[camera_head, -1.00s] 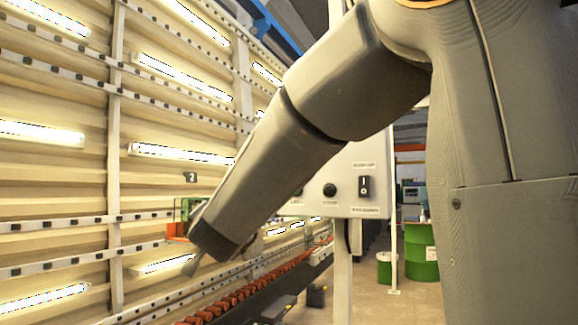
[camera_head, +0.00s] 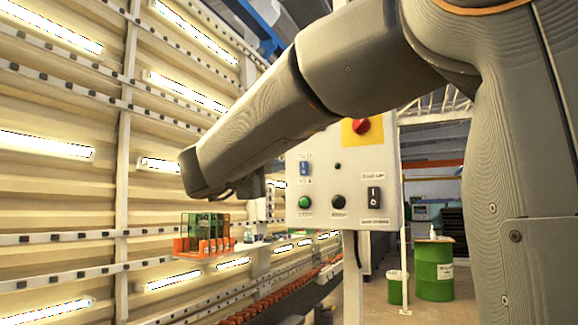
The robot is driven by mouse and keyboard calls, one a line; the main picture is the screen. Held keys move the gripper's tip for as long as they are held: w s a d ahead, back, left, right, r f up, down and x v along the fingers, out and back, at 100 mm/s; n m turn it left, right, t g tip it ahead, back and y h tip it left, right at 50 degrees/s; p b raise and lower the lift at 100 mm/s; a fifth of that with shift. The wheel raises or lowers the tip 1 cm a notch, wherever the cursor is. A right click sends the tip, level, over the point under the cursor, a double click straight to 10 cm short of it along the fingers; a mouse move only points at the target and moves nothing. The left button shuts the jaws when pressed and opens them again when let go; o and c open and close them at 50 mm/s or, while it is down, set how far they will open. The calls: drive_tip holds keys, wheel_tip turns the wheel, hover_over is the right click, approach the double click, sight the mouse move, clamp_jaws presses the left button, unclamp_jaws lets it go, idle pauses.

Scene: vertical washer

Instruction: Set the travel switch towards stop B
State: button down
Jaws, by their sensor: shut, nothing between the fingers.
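The grey control panel (camera_head: 325,185) stands right of centre. The travel switch (camera_head: 305,168) is a small blue rocker at the panel's upper left, with one small label above it and one below. The upper label may read TO B and the lower TO A, but both are blurred. The rocker's tilt is too small to tell. My grey arm crosses in front of the panel's upper left. My gripper (camera_head: 256,187) shows only in part beyond the arm's end, a little left of the panel and apart from the switch. It is shut and empty.
The panel also has a red knob (camera_head: 361,126) on a yellow plate, a green button (camera_head: 305,202), a black button (camera_head: 338,202) and a black rocker (camera_head: 374,197). An orange rack (camera_head: 205,250) with green plates hangs at left. A green drum (camera_head: 434,270) stands at right.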

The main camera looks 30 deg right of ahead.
sight(304, 164)
drive_tip(key=p+x, duration=0.5)
drive_tip(key=x, duration=0.8)
drive_tip(key=shift+w+d, duration=0.1)
drive_tip(key=shift+d, duration=0.05)
drive_tip(key=shift+d, duration=0.1)
